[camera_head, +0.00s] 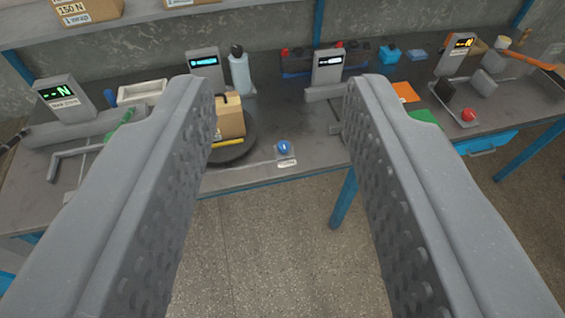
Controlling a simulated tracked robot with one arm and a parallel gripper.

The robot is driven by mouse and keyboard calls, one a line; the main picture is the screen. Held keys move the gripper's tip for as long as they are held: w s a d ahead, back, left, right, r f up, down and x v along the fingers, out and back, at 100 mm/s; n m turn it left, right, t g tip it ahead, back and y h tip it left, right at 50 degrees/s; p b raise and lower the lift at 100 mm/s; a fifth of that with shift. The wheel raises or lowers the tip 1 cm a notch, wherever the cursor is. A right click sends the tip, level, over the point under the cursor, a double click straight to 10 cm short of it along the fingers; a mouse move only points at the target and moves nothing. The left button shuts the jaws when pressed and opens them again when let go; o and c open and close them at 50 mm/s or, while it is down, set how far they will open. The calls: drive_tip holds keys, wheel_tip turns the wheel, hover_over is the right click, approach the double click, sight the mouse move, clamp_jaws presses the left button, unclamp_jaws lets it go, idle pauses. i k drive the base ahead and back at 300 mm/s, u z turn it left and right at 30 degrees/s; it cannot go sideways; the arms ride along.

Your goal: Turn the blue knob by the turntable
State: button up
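The blue knob (284,147) sits near the front edge of the workbench, with a small white label (287,163) in front of it. The dark round turntable (236,150) is to its left and carries a tan box (230,120) with a black handle and a yellow strip (228,142) by its base. My left finger hides the turntable's left part. My gripper (279,88) is open and empty, its two grey fingers wide apart. In the picture the knob lies between the fingers, on the bench beyond and below them, with nothing touching it.
The grey bench (290,105) holds several display units, including one with a green readout (62,98) at left. A bottle (240,72) stands behind the turntable. A red-button device (467,115) is at right. Bare floor (270,240) lies in front; a blue leg (343,200) supports the bench.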

sight(284, 146)
drive_tip(key=u, duration=0.25)
drive_tip(key=i, duration=1.2)
drive_tip(key=z, duration=0.4)
